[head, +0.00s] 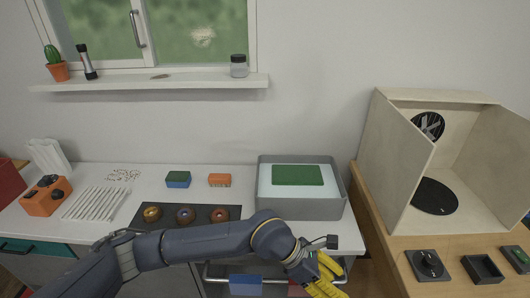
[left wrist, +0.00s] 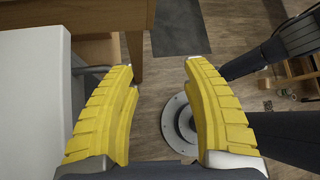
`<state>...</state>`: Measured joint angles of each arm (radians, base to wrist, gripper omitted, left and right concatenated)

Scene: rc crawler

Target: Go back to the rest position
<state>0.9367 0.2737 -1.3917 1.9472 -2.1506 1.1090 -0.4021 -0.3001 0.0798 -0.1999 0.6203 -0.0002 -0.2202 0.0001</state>
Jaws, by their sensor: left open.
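My left arm reaches in from the left across the front of the counter in the head view. My left gripper (head: 328,276), with yellow fingers, is at the front edge, below and in front of the grey tub (head: 343,205). In the left wrist view my left gripper (left wrist: 160,66) is open with nothing between its fingers, and the wooden floor shows beyond them. My right gripper is in neither view.
The white counter edge (left wrist: 38,95) is left of the fingers, beside a wooden table (left wrist: 108,55). Behind my arm are three rings on a dark mat (head: 228,213), a blue-green block (head: 178,179) and an orange block (head: 219,180). A wooden booth (head: 395,150) stands right.

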